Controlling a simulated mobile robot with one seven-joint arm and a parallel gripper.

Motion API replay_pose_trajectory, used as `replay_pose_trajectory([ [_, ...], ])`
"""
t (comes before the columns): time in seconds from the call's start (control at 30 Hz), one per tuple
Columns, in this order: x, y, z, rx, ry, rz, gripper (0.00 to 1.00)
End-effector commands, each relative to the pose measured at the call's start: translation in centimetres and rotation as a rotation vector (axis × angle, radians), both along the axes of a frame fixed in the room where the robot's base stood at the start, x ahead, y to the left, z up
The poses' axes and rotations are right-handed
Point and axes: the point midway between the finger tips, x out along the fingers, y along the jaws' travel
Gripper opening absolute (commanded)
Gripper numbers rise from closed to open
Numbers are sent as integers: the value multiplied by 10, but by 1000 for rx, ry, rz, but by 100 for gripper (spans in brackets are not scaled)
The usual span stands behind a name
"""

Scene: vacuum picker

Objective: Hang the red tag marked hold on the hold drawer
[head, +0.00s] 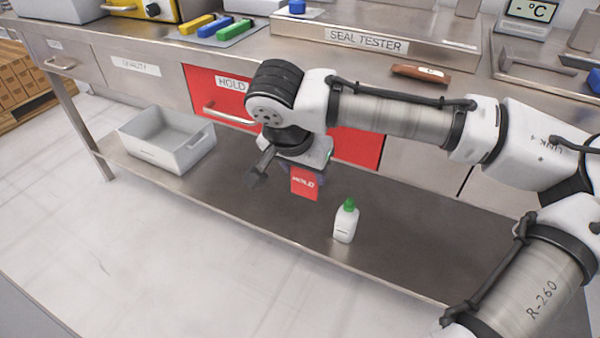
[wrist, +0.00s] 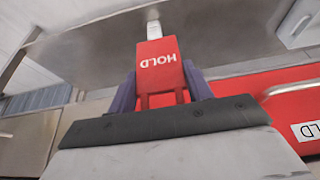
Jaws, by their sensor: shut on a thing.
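The red tag (head: 304,183) marked HOLD hangs below my gripper (head: 305,168) in the head view, in front of the workbench and above the lower shelf. In the wrist view the tag (wrist: 158,62) sits between the two dark fingers of my gripper (wrist: 160,90), which are shut on it. The red hold drawer (head: 199,85) is behind my arm, with its HOLD label at upper left and a bar handle (head: 228,116). My wrist hides the drawer's middle. The drawer (wrist: 290,100) also shows at the right in the wrist view, apart from the tag.
A white bottle (head: 345,223) with a green cap stands on the lower shelf (head: 240,205), right of the tag. A grey bin (head: 168,145) stands at the shelf's left. The seal tester (head: 367,40) and a brown-handled tool (head: 420,74) are on the benchtop.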

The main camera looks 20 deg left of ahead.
Motion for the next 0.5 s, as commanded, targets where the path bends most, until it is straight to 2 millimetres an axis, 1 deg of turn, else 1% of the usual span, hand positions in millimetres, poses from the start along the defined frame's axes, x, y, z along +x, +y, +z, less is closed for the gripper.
replay_pose_trajectory([
  [0.5,31,-1,-3,1,0,-2,28],
])
